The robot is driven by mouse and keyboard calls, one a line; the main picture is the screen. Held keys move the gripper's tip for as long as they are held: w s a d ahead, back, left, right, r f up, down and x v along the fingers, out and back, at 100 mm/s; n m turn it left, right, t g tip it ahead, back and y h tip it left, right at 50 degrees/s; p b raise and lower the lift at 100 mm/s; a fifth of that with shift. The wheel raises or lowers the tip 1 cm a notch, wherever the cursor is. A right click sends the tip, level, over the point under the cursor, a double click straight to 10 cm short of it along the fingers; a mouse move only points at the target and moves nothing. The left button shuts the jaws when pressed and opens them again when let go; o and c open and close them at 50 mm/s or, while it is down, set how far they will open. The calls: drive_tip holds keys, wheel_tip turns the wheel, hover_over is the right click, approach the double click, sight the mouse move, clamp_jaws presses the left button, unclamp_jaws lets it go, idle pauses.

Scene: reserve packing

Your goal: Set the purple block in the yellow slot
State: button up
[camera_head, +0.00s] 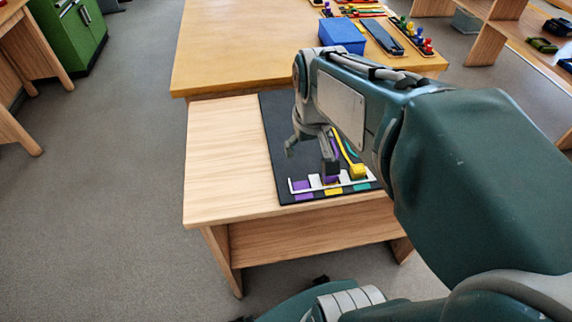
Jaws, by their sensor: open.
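My gripper (312,156) is open above the dark mat, its fingers pointing down. A white slotted tray (290,187) lies near the front edge. Coloured marks run along its front: purple (304,197), yellow (333,191) and teal (361,187). Another purple piece (335,147) shows beside my right finger, partly hidden. A yellow block (358,171) is at the tray's right, near the teal mark. My finger partly covers the yellow slot's area.
The dark mat (278,130) lies on a light wooden table (225,150), clear at left. Yellow and teal strips lie behind the tray. A blue box (342,36) and coloured pieces stand on the larger table behind. My arm hides the right side.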

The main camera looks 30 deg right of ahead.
drive_tip(key=s+a+r+n+t, duration=0.1)
drive_tip(key=s+a+r+t, duration=0.1)
drive_tip(key=s+a, duration=0.5)
drive_tip(key=shift+s+a+r+n+t+y, duration=0.15)
drive_tip(key=shift+a+r+n+t+y, duration=0.2)
drive_tip(key=shift+a+t, duration=0.3)
drive_tip(key=shift+a+f, duration=0.1)
idle(0.5)
